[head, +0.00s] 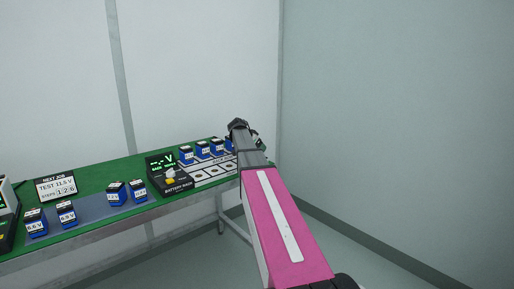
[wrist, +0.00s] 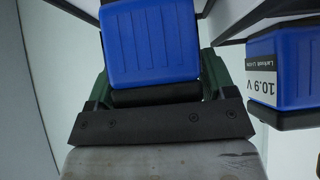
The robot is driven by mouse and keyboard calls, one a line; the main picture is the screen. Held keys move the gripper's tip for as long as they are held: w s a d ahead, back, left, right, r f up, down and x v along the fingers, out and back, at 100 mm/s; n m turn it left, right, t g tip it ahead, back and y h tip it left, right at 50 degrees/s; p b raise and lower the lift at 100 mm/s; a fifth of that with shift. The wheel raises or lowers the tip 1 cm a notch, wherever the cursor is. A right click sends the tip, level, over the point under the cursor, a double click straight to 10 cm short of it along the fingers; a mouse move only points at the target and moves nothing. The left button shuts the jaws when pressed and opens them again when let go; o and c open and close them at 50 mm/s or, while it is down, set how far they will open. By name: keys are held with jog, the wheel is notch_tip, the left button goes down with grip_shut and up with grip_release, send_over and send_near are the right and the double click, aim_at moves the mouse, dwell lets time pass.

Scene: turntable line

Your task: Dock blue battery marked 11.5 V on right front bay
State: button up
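A blue battery (wrist: 150,45) with a dark end sits centred between the fingers of my gripper (wrist: 157,85) in the wrist view. The fingers look flush with its sides; its voltage label is not visible. In the head view my gripper (head: 239,126) is at the right end of the battery rack, and its fingers and load are mostly hidden by my arm. The battery rack (head: 207,182) has pale, empty-looking bays in front and several blue batteries (head: 202,148) in its back row. The right end of the rack is partly covered by my arm.
A battery marked 10.9 V (wrist: 280,65) stands close on the right in the wrist view. A tester (head: 170,178) shows dashes. Several batteries (head: 116,193) stand on the grey-blue strip (head: 92,208). A sign (head: 56,188) reads TEST 11.5 V. A wall is right of the table.

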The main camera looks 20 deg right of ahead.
jog(key=v, duration=1.2)
jog(key=shift+r, duration=0.1)
jog(key=shift+s, duration=0.1)
